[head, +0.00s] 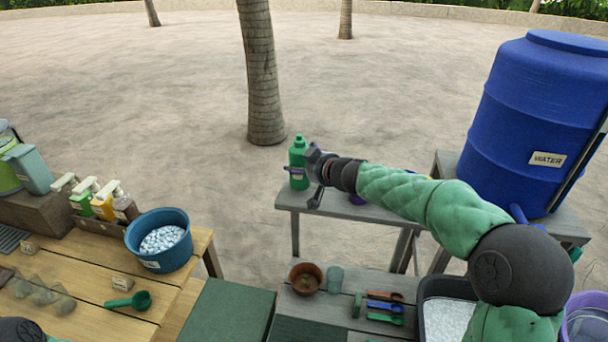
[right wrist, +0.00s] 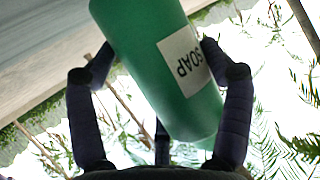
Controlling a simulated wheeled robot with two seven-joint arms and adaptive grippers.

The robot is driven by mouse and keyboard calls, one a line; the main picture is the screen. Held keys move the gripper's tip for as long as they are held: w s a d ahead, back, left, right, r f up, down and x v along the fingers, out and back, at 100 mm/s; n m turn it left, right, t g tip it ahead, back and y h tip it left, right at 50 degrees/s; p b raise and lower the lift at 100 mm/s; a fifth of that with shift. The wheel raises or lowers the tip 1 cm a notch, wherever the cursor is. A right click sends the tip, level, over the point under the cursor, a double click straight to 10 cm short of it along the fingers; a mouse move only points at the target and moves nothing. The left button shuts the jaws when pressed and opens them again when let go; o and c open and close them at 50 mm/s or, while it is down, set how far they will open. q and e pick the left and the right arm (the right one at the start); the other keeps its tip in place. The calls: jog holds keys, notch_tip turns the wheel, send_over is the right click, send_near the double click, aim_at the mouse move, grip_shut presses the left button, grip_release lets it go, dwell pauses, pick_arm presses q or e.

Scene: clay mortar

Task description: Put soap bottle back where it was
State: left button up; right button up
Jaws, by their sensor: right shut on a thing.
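The green soap bottle (head: 298,158) is at the left end of the narrow grey bench, about upright in the head view. My right gripper (head: 308,174) reaches it from the right and is shut on it. In the right wrist view the green bottle (right wrist: 150,60) with its white SOAP label is between the fingers of the gripper (right wrist: 157,62), which touch or nearly touch its sides. I cannot tell whether its base rests on the bench (head: 285,198) or is just above it. My left gripper is out of view.
A blue water barrel (head: 535,120) stands at the right behind my right arm. A lower table holds a brown bowl (head: 305,278), a cup (head: 335,280), spoons and a dark tub (head: 430,300). At left are pump bottles (head: 103,200) and a blue bucket (head: 160,240).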

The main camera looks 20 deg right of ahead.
jog(key=shift+f+b, duration=0.5)
jog(key=shift+f, duration=0.25)
jog(key=shift+f, duration=0.2)
jog(key=o, duration=1.4)
jog(key=shift+s+r, duration=0.25)
jog(key=shift+r, duration=0.05)
jog(key=p+v, duration=0.4)
jog(key=v, duration=0.7)
jog(key=shift+s+p, duration=0.3)
